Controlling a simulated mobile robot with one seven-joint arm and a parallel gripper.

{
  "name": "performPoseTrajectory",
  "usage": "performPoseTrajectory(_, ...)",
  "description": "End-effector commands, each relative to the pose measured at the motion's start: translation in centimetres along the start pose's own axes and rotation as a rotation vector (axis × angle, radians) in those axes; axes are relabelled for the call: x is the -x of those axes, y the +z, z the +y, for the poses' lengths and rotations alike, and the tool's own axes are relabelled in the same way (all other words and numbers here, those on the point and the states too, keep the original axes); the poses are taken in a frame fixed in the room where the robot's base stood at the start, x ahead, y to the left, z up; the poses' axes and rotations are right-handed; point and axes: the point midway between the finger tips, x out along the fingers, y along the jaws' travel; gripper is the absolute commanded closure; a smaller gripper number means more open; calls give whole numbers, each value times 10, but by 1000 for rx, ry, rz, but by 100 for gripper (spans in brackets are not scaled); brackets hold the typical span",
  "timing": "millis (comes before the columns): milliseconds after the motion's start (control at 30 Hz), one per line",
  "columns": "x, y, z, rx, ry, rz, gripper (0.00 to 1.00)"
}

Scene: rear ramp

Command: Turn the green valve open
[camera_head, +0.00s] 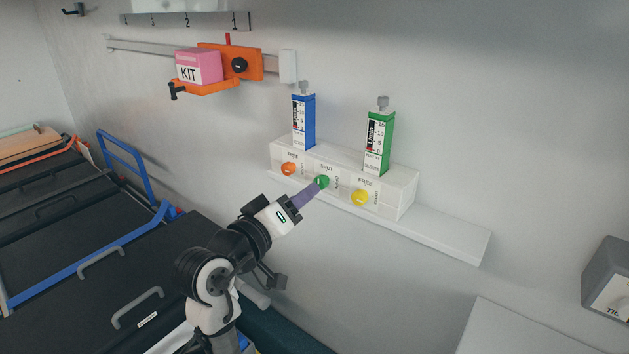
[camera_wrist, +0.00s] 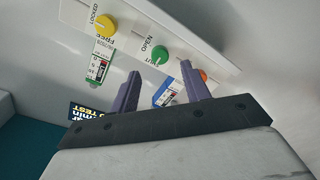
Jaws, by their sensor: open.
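The green valve (camera_head: 322,182) is a round knob in the middle of a white wall panel (camera_head: 402,197), under a label reading SHUT. In the wrist view the green valve (camera_wrist: 160,54) lies just past my fingertips, between their lines, with an OPEN label beside it. My gripper (camera_head: 310,193) points at the valve from the lower left in the head view. In the wrist view my gripper (camera_wrist: 161,80) has its two purple fingers apart with nothing between them. The head view does not show whether a finger touches the knob. The knob's pointer direction is too small to tell.
An orange knob (camera_head: 289,169) and a yellow knob (camera_head: 360,198) flank the valve closely. A blue gauge (camera_head: 304,122) and a green gauge (camera_head: 379,143) stand on the panel. A white ledge (camera_head: 455,242) runs below. A pink KIT box (camera_head: 198,67) sits upper left.

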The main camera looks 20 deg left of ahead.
Motion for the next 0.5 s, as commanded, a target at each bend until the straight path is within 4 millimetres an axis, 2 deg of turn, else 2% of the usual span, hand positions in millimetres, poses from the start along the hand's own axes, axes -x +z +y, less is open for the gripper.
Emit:
performPoseTrajectory(33, -11, -1, 2, 2, 2, -3, 53)
performPoseTrajectory(200, -38, -1, 1, 2, 2, -1, 53)
performPoseTrajectory(333, -50, -1, 1, 1, 0, 1, 53)
performPoseTrajectory(500, -55, 0, 0, 0, 0, 1, 53)
